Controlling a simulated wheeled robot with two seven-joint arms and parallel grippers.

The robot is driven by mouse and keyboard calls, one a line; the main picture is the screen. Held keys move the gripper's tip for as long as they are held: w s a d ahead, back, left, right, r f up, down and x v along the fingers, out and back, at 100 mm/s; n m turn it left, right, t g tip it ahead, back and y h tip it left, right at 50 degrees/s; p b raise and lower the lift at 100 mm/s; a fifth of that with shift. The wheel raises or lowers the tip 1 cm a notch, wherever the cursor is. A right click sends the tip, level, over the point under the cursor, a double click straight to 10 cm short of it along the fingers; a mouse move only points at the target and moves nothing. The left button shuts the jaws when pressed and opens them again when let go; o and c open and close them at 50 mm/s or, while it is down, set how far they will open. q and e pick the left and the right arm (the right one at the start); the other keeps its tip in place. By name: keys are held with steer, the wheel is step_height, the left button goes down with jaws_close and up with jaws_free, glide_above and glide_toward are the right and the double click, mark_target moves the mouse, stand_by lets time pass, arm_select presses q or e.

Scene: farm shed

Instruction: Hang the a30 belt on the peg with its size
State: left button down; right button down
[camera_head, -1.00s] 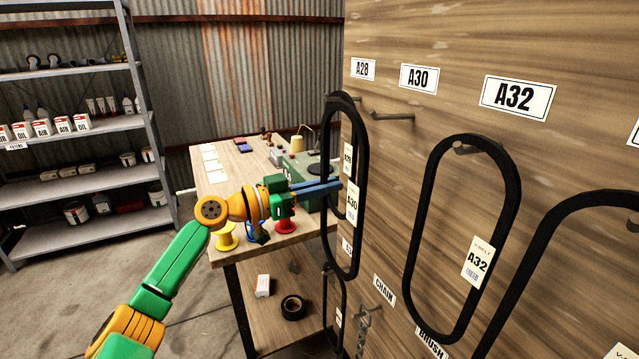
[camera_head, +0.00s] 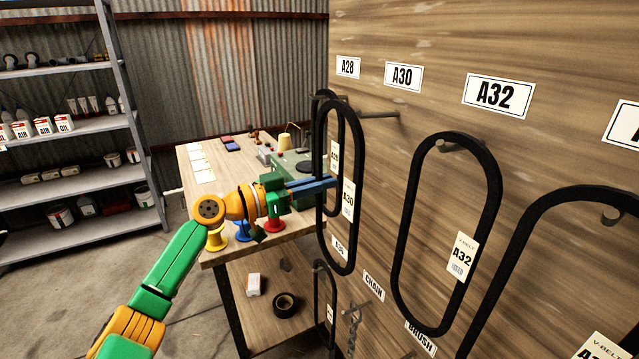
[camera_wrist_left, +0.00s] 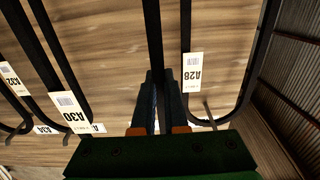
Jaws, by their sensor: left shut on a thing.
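My left gripper (camera_head: 334,184) is shut on the left strand of the A30 belt (camera_head: 355,150), a long black loop held upright beside the board. Its white A30 tag (camera_head: 348,198) is on the right strand. In the left wrist view, my fingers (camera_wrist_left: 160,108) pinch a black strand, with the A30 tag (camera_wrist_left: 70,112) to its left. The A30 peg (camera_head: 380,114), bare under the A30 sign (camera_head: 404,77), points left. Its tip appears close to the belt's upper right strand; I cannot tell whether it is inside the loop. My right gripper is out of view.
The A28 belt (camera_head: 334,154) hangs just behind the held belt, near the A28 sign (camera_head: 348,67). The A32 belt (camera_head: 408,215) hangs to the right. A workbench (camera_head: 225,168) with spools stands behind my left arm. A metal shelf (camera_head: 80,185) is at left.

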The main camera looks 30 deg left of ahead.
arm_select(q)
steer(key=shift+w+r, duration=0.1)
steer(key=shift+x, duration=1.1)
steer(key=shift+x, duration=1.15)
steer(key=shift+w+d, duration=0.2)
steer(key=shift+x, duration=1.1)
